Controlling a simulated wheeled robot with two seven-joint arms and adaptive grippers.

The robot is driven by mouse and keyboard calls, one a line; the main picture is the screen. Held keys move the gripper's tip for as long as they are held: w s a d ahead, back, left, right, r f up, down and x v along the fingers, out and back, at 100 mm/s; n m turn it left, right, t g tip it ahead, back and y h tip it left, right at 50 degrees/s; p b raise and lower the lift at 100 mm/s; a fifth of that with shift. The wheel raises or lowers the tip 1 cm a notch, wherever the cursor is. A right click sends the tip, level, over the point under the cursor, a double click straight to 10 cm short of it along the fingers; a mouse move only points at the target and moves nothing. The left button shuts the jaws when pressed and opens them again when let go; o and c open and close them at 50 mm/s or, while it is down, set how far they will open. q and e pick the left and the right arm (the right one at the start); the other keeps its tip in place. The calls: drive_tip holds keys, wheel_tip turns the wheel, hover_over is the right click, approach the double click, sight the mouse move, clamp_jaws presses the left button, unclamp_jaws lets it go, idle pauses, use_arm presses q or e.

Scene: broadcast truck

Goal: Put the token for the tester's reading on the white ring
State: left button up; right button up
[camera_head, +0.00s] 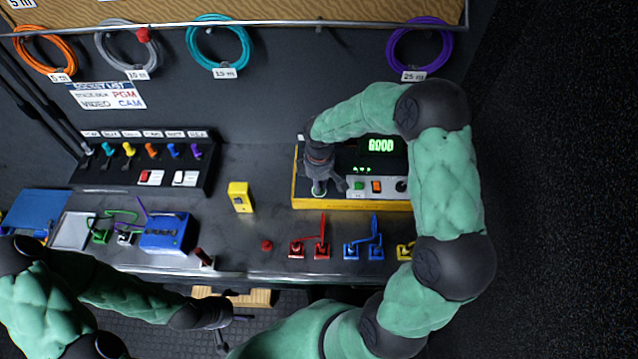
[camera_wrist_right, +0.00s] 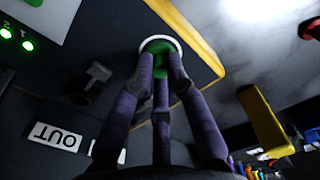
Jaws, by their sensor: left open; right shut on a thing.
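The tester (camera_head: 301,203) is a black panel in a yellow frame. Its display (camera_head: 381,144) reads GOOD in green. My right gripper (camera_head: 322,188) reaches down to the tester's left end, with its fingers shut on a green token (camera_wrist_right: 160,60). In the right wrist view the white ring (camera_wrist_right: 178,42) shows around the token at the fingertips (camera_wrist_right: 160,68). I cannot tell whether the token rests fully on the panel. A small red piece (camera_head: 267,245) lies on the bench, left of the red levers. My left gripper (camera_head: 224,330) is open and empty, low in front of the bench.
A yellow box (camera_head: 240,197) stands left of the tester. Red levers (camera_head: 310,245), blue levers (camera_head: 364,245) and a yellow one line the bench front. A switch panel (camera_head: 140,165) and a blue box (camera_head: 167,234) are at left. Coiled cables hang on the wall.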

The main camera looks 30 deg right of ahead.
drive_tip(key=shift+f, duration=0.15)
drive_tip(key=o, duration=0.8)
drive_tip(key=shift+r, duration=0.6)
wheel_tip(320, 180, up, 11)
drive_tip(key=shift+r+p, duration=0.1)
drive_tip(key=shift+p, duration=1.15)
